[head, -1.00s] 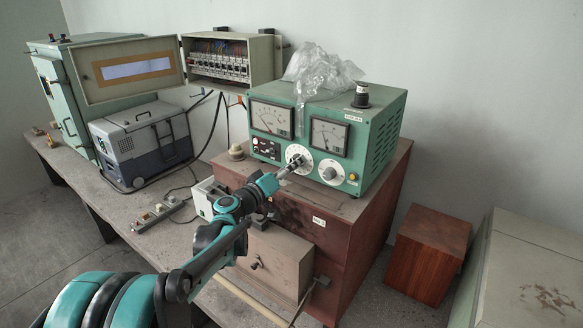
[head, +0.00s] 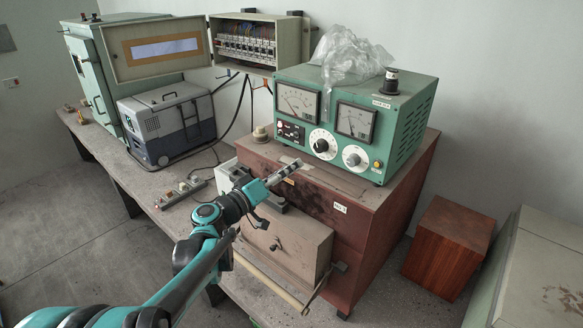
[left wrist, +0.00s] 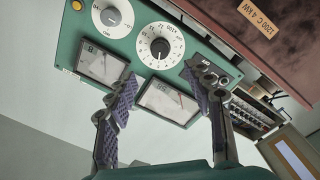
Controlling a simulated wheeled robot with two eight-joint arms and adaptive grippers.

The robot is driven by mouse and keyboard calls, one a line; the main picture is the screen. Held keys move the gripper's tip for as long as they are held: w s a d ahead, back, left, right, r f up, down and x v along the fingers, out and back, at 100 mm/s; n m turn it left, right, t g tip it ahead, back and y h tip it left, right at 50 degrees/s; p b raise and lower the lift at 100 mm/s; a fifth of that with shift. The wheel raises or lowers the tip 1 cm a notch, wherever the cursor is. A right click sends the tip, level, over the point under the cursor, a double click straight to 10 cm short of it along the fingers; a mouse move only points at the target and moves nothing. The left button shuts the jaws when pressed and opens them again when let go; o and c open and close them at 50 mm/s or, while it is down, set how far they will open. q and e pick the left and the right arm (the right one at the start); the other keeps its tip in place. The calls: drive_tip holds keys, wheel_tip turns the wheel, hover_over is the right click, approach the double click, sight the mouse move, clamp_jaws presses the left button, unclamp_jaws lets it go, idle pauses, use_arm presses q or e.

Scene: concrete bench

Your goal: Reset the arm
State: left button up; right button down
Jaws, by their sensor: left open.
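My left gripper (head: 291,167) reaches in from the left in the head view. It is in front of the green meter box (head: 410,125), below its knobs, and touches nothing that I can see. In the left wrist view the two purple-padded fingers (left wrist: 160,108) are apart with nothing between them. The box's front there shows upside down, with the large black knob (left wrist: 160,48) and its numbered dial beyond the fingers. The head view shows this black knob (head: 321,146) left of a smaller knob (head: 354,158). My right gripper is in neither view.
The green box stands on a reddish-brown cabinet (head: 372,232). Crumpled clear plastic (head: 349,53) lies on top of the box. A grey cooler box (head: 170,122), an open fuse box (head: 247,43) and a power strip (head: 180,193) are to the left. A wooden box (head: 449,247) is at right.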

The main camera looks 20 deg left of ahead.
use_arm(q)
drive_tip(key=shift+f, duration=0.1)
drive_tip(key=s+d+f+m+g+b, duration=0.1)
drive_tip(key=s+d+f+g+b, duration=0.1)
drive_tip(key=s+d+f+b, duration=0.3)
drive_tip(key=s+d+f+m+g+b, duration=0.1)
drive_tip(key=s+d+f+g+b, duration=0.15)
drive_tip(key=f, duration=0.55)
drive_tip(key=s+d+f+m+g+b, duration=0.1)
drive_tip(key=s+d+f+g+b, duration=0.1)
drive_tip(key=s+d+f, duration=0.3)
drive_tip(key=s+a+f+g+y+b, duration=0.1)
drive_tip(key=s+a+f+y+b, duration=0.1)
drive_tip(key=s+f, duration=0.4)
drive_tip(key=s+a+f+m+g+y+b, duration=0.1)
drive_tip(key=s+f+b, duration=0.5)
drive_tip(key=f, duration=0.6)
drive_tip(key=s+a+g+y, duration=0.1)
drive_tip(key=a+y, duration=0.1)
drive_tip(key=y, duration=0.1)
drive_tip(key=shift+y, duration=0.3)
